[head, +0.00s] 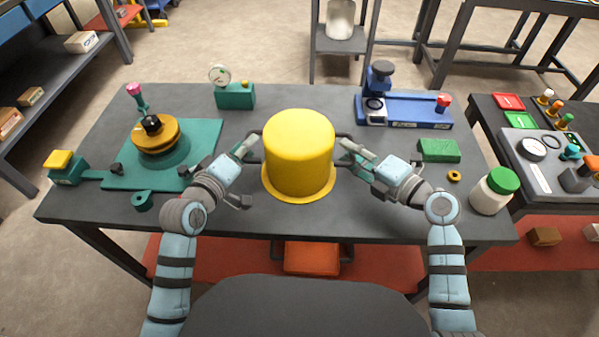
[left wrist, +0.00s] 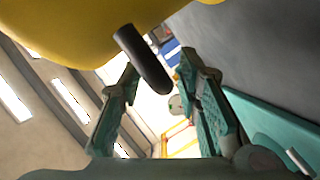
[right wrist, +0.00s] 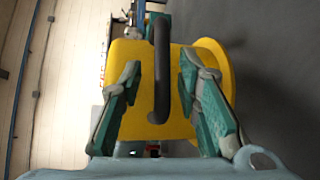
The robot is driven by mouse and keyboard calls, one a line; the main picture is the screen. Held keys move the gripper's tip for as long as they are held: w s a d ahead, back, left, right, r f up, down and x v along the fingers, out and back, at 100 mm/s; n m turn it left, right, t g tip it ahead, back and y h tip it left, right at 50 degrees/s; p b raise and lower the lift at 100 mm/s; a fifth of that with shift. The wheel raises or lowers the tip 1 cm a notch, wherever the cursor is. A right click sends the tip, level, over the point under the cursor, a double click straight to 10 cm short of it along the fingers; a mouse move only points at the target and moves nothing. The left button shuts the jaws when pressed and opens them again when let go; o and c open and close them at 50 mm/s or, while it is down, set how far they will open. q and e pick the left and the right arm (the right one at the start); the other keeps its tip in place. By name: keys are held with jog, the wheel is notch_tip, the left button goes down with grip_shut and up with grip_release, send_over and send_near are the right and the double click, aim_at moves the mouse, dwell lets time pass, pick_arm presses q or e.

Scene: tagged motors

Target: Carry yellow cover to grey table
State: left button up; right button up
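The yellow cover (head: 299,152) is a large upright cylinder with a flared rim, standing on a dark grey table (head: 390,203). It has a black bar handle on each side. My left gripper (head: 247,149) is open at the cover's left side; in the left wrist view the left handle (left wrist: 143,60) shows between and beyond its fingers. My right gripper (head: 349,150) is open at the right side; in the right wrist view the right handle (right wrist: 161,75) lies between its spread fingers. Neither gripper is visibly closed on a handle. I cannot tell which table the task calls grey.
A green fixture (head: 158,150) with a yellow-orange disc is left of the cover, a gauge block (head: 235,95) behind it. A blue device (head: 405,108), green block (head: 438,150) and green-lidded jar (head: 494,190) are on the right. A small stand (head: 341,42) is at the back.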

jog(key=shift+s, duration=0.1)
jog(key=shift+s+d, duration=0.2)
pick_arm(q)
jog(key=v, duration=1.1)
jog(key=shift+s, duration=0.3)
pick_arm(e)
jog(key=v, duration=1.1)
jog(key=shift+s+d, duration=0.15)
jog(key=shift+s, duration=0.05)
